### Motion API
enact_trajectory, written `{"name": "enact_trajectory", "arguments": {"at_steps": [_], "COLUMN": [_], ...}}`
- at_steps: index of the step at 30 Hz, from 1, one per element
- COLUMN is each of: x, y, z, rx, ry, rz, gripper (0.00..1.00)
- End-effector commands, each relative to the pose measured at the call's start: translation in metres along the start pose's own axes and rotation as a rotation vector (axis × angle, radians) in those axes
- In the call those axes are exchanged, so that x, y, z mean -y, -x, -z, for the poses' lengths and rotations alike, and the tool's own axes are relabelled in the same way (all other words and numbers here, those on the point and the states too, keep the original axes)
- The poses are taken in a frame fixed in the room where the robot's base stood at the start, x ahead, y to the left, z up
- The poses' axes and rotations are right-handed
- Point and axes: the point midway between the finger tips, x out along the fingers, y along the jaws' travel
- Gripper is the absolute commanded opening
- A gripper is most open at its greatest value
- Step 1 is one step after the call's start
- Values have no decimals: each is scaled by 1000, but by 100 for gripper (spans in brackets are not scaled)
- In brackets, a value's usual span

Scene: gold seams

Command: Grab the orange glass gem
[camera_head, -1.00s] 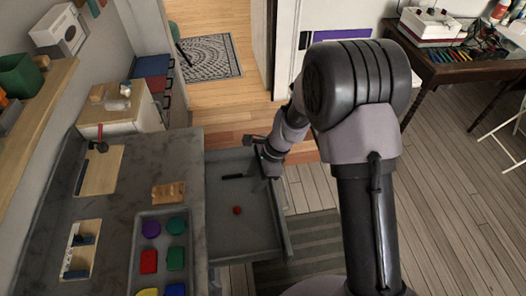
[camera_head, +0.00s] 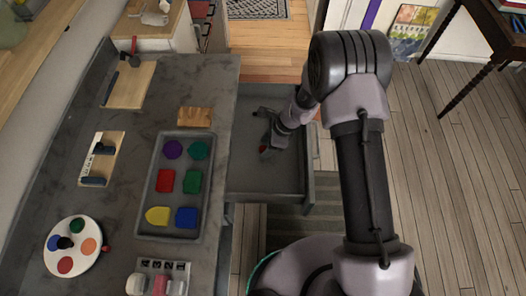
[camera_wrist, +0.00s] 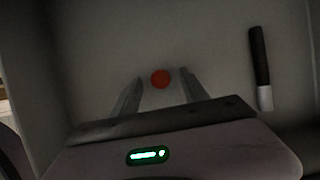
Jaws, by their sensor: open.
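A small round orange-red gem (camera_head: 263,150) lies on the floor of an open grey drawer (camera_head: 245,178). In the wrist view the gem (camera_wrist: 160,79) shows between the tips of my two fingers, with floor visible on both sides of it. My gripper (camera_wrist: 161,76) is open and empty, pointing down into the drawer. In the head view my gripper (camera_head: 268,140) is right by the gem and partly covers it. I cannot tell how high the fingertips are above the drawer floor.
A dark marker-like stick with a pale end (camera_wrist: 260,70) lies in the drawer, right of my fingers. Drawer walls stand around. The grey counter (camera_head: 215,100) on the left carries a tray of coloured shapes (camera_head: 149,205) and a round palette (camera_head: 72,225).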

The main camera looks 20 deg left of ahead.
Motion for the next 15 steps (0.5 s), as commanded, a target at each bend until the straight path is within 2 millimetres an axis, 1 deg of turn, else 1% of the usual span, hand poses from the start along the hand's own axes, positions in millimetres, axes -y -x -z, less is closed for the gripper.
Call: {"name": "enact_trajectory", "arguments": {"at_steps": [1, 5, 8, 9, 11, 13, 15], "x": [0, 1, 0, 0, 0, 0, 0], "y": [-3, 0, 0, 0, 0, 0, 0], "z": [0, 0, -1, -1, -1, -1, -1], "rx": [0, 0, 0, 0, 0, 0, 0], "ry": [1, 0, 0, 0, 0, 0, 0], "rz": [1, 2, 1, 1, 1, 1, 1], "gripper": [52, 52, 35, 27, 15, 1, 0]}}
